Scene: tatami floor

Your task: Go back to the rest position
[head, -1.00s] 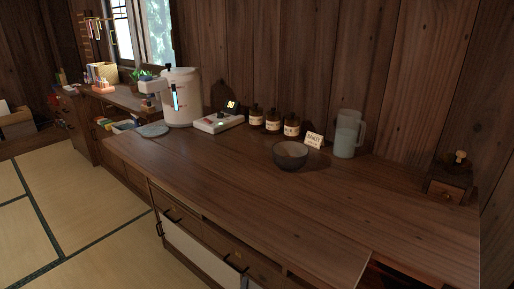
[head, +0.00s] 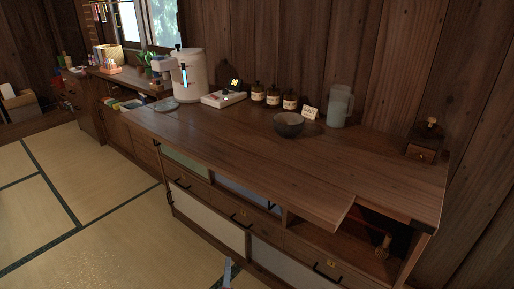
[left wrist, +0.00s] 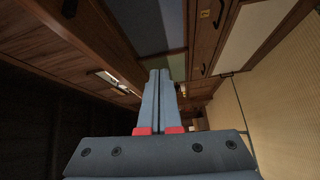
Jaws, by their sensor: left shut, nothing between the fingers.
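My left gripper shows in the left wrist view (left wrist: 159,75) with its two grey fingers pressed together, shut and empty. In the head view only a small grey-blue tip of it (head: 228,270) shows at the bottom edge, in front of the cabinet's lower doors. It looks apart from the cabinet. My right gripper is not in either view.
The wooden cabinet (head: 300,165) fills the middle, its right shelf open. On top stand a dispenser (head: 190,75), a scale (head: 223,99), several brown bottles, a dark bowl (head: 289,124), a jug (head: 340,106) and a small grinder (head: 424,146). Tatami floor (head: 110,200) is clear at left.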

